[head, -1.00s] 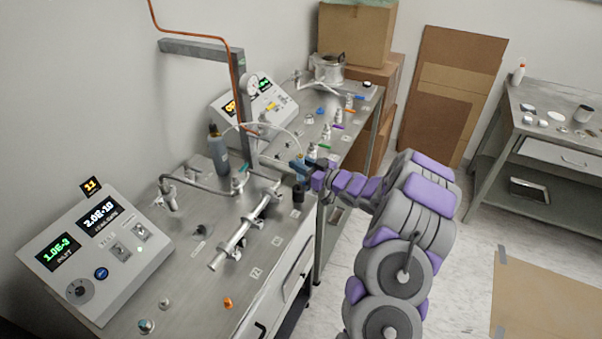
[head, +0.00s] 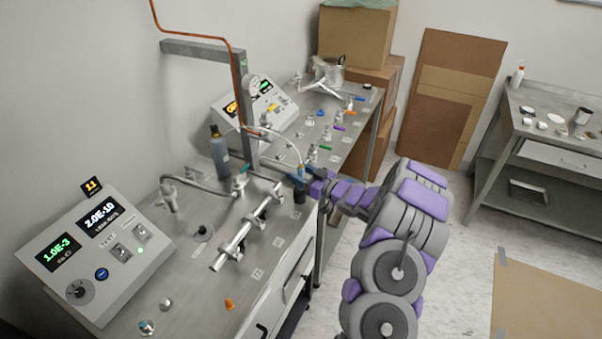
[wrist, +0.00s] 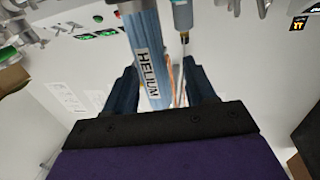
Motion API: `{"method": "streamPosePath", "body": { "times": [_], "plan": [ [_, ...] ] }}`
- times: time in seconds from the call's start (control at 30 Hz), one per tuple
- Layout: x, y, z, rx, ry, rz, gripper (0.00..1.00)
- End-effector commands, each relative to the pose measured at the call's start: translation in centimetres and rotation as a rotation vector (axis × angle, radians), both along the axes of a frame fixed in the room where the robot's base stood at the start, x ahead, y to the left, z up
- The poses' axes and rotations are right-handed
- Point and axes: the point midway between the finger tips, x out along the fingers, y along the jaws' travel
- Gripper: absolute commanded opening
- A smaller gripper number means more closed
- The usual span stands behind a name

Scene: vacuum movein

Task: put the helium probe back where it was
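The helium probe has a blue handle (head: 302,171), which stands about upright over a short black holder (head: 298,196) at the bench's right edge. In the wrist view the handle (wrist: 150,60) carries a white HELIUM label and lies between my fingers. My gripper (head: 298,179) is level with the handle. In the wrist view my gripper (wrist: 160,85) has its fingers apart, with a gap between the handle and the right finger. The handle's lower end is hidden, so I cannot tell how deep it sits in the holder.
A metal pipe with valves (head: 240,235) lies on the near bench. A grey bottle (head: 219,152) stands behind it by a post. A console with displays (head: 95,250) is at left. A thin hose (head: 285,138) arches to the probe.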

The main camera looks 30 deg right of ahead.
Motion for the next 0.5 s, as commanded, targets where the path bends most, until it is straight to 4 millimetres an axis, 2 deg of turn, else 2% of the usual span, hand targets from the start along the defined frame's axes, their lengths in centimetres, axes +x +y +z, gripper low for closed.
{"method": "streamPosePath", "body": {
  "times": [0.23,0.37,0.5],
  "plan": [
    [0.0,-0.2,0.0,0.0,-0.001,0.0,0.56],
    [0.0,-0.2,0.7,0.001,-0.004,0.001,0.56],
    [-1.8,-1.2,0.7,0.004,0.002,-0.003,0.56]
  ]
}}
